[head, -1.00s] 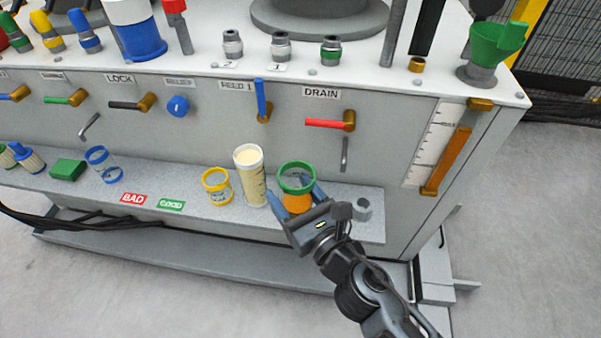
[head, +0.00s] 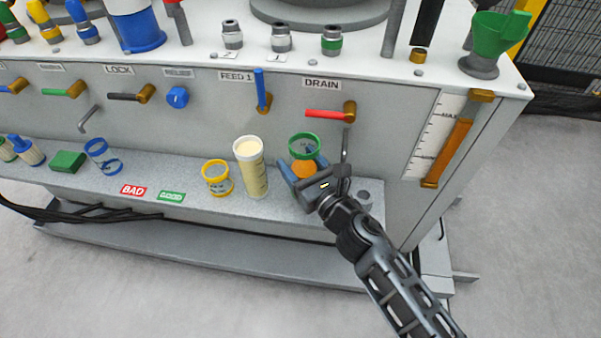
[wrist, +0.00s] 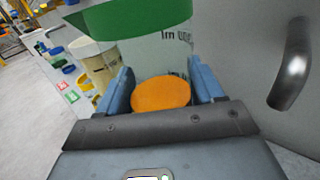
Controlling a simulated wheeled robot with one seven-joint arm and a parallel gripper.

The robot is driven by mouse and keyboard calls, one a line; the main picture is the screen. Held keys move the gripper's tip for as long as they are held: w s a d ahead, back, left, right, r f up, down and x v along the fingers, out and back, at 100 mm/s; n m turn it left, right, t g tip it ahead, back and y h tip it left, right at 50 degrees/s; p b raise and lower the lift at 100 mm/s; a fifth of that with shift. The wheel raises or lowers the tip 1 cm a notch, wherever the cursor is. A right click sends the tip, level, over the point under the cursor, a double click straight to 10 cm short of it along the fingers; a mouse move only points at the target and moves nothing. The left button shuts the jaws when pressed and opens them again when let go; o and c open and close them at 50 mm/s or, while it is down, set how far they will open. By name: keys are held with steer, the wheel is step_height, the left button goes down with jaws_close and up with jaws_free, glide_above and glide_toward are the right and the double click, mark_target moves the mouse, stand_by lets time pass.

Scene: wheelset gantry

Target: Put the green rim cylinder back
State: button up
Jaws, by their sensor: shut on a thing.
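The green rim cylinder (head: 304,147) is a clear cup with a green rim and orange at its lower part, upright over the right part of the grey shelf (head: 225,208). My gripper (head: 303,178) has its blue fingers on either side of it and is shut on it. In the wrist view the cylinder's green rim (wrist: 150,16) and clear wall fill the top middle, with an orange disc (wrist: 161,94) between the fingers. Whether its base touches the shelf is hidden by my gripper.
Left of it stand a tall cream-filled cylinder (head: 251,168) and a yellow-rimmed cylinder (head: 217,178). Right of it is a small grey fitting (head: 363,198). The red DRAIN handle (head: 325,113) and a grey bent bar (head: 345,150) are close behind.

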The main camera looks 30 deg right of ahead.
step_height(320, 180, down, 3)
steer(key=shift+r+b, duration=0.1)
steer(key=shift+b, duration=0.8)
steer(key=shift+w+d+f, duration=0.1)
steer(key=shift+w+f, duration=0.1)
steer(key=shift+f, duration=0.1)
steer(key=o, duration=1.3)
steer(key=s, duration=0.3)
steer(key=s+b, duration=0.1)
steer(key=s, duration=0.3)
steer(key=s+d, duration=0.1)
steer(key=s, duration=0.3)
steer(key=shift+b, duration=0.3)
steer(key=shift+s, duration=0.5)
